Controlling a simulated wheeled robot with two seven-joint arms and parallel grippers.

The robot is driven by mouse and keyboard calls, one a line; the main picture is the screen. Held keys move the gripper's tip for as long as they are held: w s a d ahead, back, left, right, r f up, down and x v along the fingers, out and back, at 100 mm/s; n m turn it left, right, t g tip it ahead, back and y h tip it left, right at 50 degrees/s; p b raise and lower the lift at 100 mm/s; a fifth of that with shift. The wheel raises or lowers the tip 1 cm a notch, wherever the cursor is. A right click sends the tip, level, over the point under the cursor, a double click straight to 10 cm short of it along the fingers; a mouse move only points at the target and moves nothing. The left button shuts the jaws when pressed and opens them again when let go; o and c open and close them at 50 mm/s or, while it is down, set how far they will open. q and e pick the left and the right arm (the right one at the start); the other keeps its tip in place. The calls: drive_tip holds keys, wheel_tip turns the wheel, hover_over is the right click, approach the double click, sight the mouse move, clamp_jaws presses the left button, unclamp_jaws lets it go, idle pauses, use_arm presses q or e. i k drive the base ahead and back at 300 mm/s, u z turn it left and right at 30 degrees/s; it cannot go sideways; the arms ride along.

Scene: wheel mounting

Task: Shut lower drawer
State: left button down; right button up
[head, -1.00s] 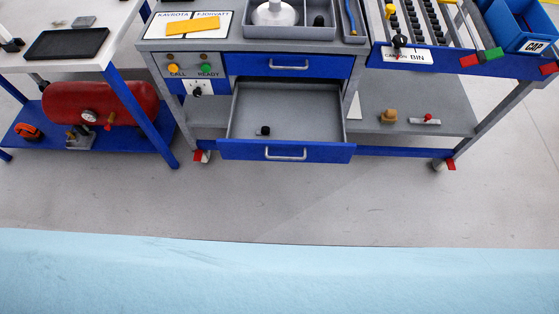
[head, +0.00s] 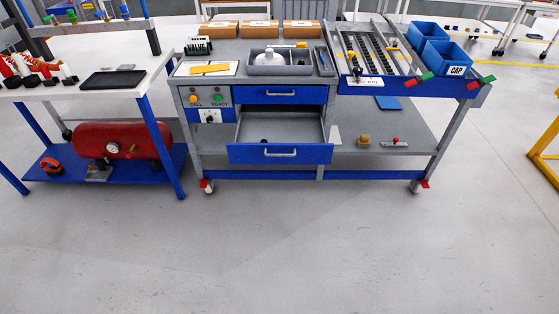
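The lower drawer (head: 280,153) of the grey and blue workbench is pulled open toward me. Its blue front has a silver handle (head: 280,154), and its grey tray shows behind the front. A small dark object (head: 264,141) lies inside, partly hidden by the front. The upper drawer (head: 280,94) above it is shut. Neither of my grippers shows in the head view.
A white table (head: 60,93) with a red tank (head: 120,140) on its lower shelf stands at the left. Blue bins (head: 445,60) sit on the bench's right end. A yellow frame (head: 545,150) stands at the right edge. The floor (head: 290,250) before the bench is clear.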

sight(292, 138)
drive_tip(key=z, duration=0.6)
drive_tip(key=i, duration=1.35)
drive_tip(key=u, duration=0.65)
